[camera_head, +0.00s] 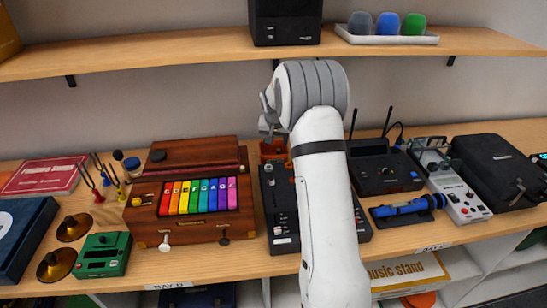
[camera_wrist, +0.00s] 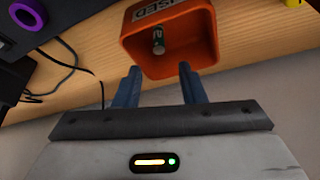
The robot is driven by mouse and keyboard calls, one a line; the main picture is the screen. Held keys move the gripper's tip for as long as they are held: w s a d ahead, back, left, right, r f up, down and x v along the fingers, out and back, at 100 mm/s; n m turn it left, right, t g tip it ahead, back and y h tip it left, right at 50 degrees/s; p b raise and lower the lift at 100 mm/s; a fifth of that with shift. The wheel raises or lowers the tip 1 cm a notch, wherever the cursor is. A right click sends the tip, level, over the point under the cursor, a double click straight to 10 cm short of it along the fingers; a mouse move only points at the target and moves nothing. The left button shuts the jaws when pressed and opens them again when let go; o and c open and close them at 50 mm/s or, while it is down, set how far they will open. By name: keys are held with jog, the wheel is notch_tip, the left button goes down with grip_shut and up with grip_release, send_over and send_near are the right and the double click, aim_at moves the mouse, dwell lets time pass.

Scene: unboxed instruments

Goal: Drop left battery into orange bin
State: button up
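The orange bin (camera_wrist: 205,32) shows at the top of the wrist view, with dark lettering on its wall. One small green and silver battery (camera_wrist: 158,38) shows inside its opening; I cannot tell whether it rests or is falling, or whether it is the left one. My gripper (camera_wrist: 158,72) points at the bin's mouth with its two fingers apart and nothing between them. In the head view, a bit of the orange bin (camera_head: 273,150) shows behind my arm, below my gripper (camera_head: 266,103). My arm hides most of the bin there.
A wooden box with coloured keys (camera_head: 190,205) stands left of my arm. A black device with antennas (camera_head: 385,170) and a blue cylinder (camera_head: 404,208) are to the right. An upper shelf (camera_head: 180,48) runs above. A purple ring (camera_wrist: 27,14) and dark cable lie left of the bin.

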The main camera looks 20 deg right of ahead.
jog(key=b+v, duration=0.1)
jog(key=v, duration=0.6)
jog(key=shift+s+r+b, duration=0.15)
jog(key=shift+r+b, duration=0.15)
jog(key=shift+r, duration=0.05)
